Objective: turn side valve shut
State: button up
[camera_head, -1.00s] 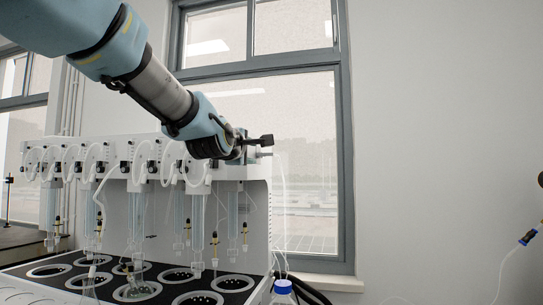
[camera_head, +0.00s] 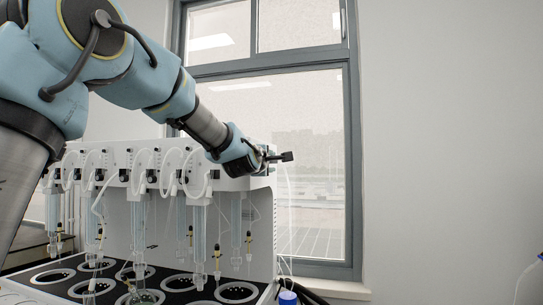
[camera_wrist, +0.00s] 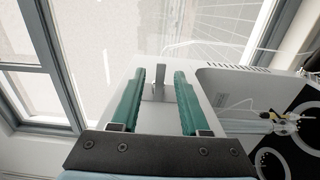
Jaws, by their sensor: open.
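The side valve (camera_wrist: 158,88) shows in the wrist view as a small grey lever on the white side panel of the distiller. My gripper (camera_wrist: 159,75) is open, with one green finger on each side of the lever and a visible gap to both. No contact shows. In the head view the white multi distiller (camera_head: 130,170) stands at the left, and my gripper (camera_head: 268,158) is at its upper right end. The valve itself is hidden or too small to make out there.
Glass tubes and hoses hang along the distiller's front above a black tray with round wells (camera_head: 60,277). A blue-capped bottle (camera_head: 288,298) stands at the lower right of the distiller. A framed window (camera_head: 310,150) is behind; bare wall fills the right.

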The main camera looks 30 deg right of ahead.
jog(key=shift+w+d, duration=0.3)
jog(key=shift+d, duration=0.05)
grip_shut()
dwell(0.5)
